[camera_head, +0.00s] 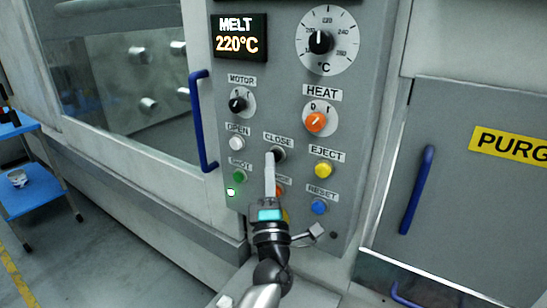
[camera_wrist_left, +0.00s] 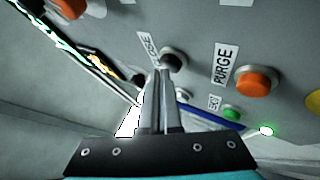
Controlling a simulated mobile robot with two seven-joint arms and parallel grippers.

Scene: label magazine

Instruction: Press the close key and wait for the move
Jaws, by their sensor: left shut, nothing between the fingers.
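The black close key (camera_head: 279,152) sits below its CLOSE label (camera_head: 278,140) on the grey control panel. My left gripper (camera_head: 269,157) is shut and empty, its fingertips at the left side of the key in the head view. In the left wrist view the fingertips (camera_wrist_left: 163,70) overlap the edge of the dark close key (camera_wrist_left: 175,60). I cannot tell whether they touch it or whether the key is pressed in. My right gripper is not in view.
Around it are the white open key (camera_head: 237,143), green shot key (camera_head: 239,176), yellow eject key (camera_head: 323,170), blue reset key (camera_head: 319,207) and orange purge key (camera_wrist_left: 258,82). A green lamp (camera_head: 231,191) is lit. A blue door handle (camera_head: 203,122) stands left. The display (camera_head: 238,37) reads MELT 220°C.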

